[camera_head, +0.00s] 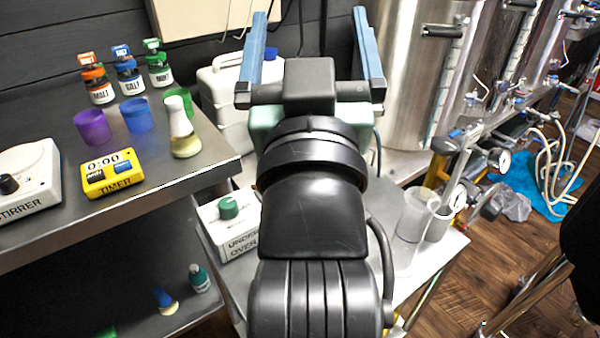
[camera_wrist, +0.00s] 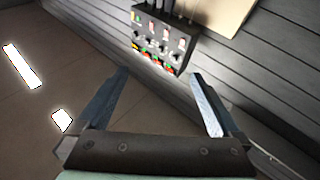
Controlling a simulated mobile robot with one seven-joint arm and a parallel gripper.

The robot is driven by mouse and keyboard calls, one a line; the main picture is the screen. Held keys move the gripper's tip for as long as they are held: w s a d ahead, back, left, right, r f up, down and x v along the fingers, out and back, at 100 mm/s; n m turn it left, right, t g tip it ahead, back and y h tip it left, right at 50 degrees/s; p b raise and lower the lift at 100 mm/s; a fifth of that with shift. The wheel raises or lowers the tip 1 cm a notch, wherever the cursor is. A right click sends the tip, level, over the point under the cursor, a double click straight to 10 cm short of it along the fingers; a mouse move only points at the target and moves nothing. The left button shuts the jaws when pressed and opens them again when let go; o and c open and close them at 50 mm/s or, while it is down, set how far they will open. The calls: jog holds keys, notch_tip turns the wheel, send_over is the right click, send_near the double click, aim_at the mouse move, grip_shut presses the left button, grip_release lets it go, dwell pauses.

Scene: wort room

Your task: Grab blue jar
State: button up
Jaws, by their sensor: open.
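A small jar with a blue lid and a white label (camera_head: 129,83) stands upright on the upper left shelf in the head view, between an orange-lidded jar (camera_head: 102,92) and a green-lidded jar (camera_head: 160,75). A blue cup (camera_head: 137,116) stands just in front of it. My gripper (camera_head: 310,14) is open and empty, raised to the right of the shelf, well apart from the jars. In the wrist view my gripper (camera_wrist: 158,76) faces a dark plank wall and the ceiling. No jar shows there.
A purple cup (camera_head: 92,127), a flask (camera_head: 183,132), a yellow timer (camera_head: 112,174) and a stirrer (camera_head: 30,178) share the upper shelf (camera_head: 165,195). A white jug (camera_head: 226,92) stands behind my arm. Steel tanks (camera_head: 416,75) stand right. A control box (camera_wrist: 160,42) shows in the wrist view.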

notch_tip(320, 180, down, 8)
jog(key=w+d+g+p, duration=0.15)
jog(key=g+p, duration=0.75)
jog(key=p, duration=0.9)
jog(key=s+f+n+g+p, duration=0.1)
jog(key=s+f+g+p, duration=0.3)
jog(key=s+p, duration=0.4)
jog(key=s+f+n+g+p, duration=0.1)
jog(key=s+f+g+p, duration=0.4)
jog(key=p, duration=0.4)
jog(key=shift+y, duration=0.4)
jog(key=x, duration=0.4)
jog(key=a+x, duration=0.1)
jog(key=x, duration=0.1)
jog(key=shift+s+f, duration=0.2)
jog(key=shift+s, duration=0.05)
jog(key=shift+w+x, duration=0.15)
jog(key=shift+x, duration=1.15)
jog(key=shift+w+x, duration=0.2)
jog(key=shift+x, duration=1.1)
jog(key=shift+r, duration=0.1)
jog(key=shift+c, duration=0.2)
jog(key=c, duration=1.2)
